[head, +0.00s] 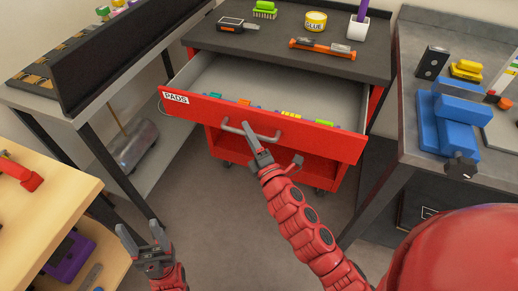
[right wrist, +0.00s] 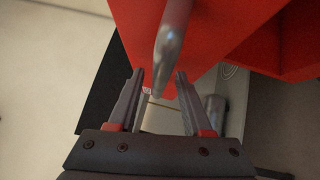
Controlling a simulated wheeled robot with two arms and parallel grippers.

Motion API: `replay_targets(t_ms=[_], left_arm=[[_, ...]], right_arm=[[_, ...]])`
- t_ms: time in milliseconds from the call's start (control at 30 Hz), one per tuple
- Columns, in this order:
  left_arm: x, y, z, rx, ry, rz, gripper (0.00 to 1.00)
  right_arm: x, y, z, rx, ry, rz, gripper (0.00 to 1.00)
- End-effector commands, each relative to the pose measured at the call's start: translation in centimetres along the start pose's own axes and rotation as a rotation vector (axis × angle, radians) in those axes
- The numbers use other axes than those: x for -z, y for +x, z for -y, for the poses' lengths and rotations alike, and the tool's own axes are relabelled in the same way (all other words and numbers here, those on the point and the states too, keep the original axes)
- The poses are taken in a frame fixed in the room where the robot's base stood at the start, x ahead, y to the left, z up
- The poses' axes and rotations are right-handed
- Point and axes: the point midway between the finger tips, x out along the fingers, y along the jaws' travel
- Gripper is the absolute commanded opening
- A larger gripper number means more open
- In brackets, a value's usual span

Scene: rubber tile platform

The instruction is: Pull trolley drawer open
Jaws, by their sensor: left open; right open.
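The red trolley drawer (head: 330,141) with a "PADS" label stands pulled out from the red trolley (head: 240,150), its grey inside showing. Its grey bar handle (head: 235,130) is on the front panel. My right gripper (head: 271,143) is open at the handle, one finger overlapping the bar in the head view. In the right wrist view the handle (right wrist: 172,40) lies just ahead, in line with the gap between the open fingers (right wrist: 160,75); no grip on it shows. My left gripper (head: 138,230) is open and empty, low at the left, away from the drawer.
Floor before the trolley is clear.

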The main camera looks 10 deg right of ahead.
Motion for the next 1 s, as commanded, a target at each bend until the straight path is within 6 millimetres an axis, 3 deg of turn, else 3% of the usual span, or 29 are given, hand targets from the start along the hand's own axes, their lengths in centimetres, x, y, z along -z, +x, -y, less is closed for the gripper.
replay_targets(t_ms=[167, 700, 1000], left_arm=[[0.0, 0.0, 0.0, 0.000, 0.000, 0.000, 0.61], [0.1, 0.6, 0.0, 0.000, 0.000, 0.000, 0.61], [0.2, 1.1, 0.1, 0.000, 0.000, 0.000, 0.61]], right_arm=[[0.0, -2.7, 0.1, 0.003, 0.001, 0.001, 0.50], [-0.1, -14.6, -0.1, 0.004, 0.002, 0.005, 0.50], [-0.1, -16.9, 0.0, 0.003, 0.000, 0.003, 0.50]])
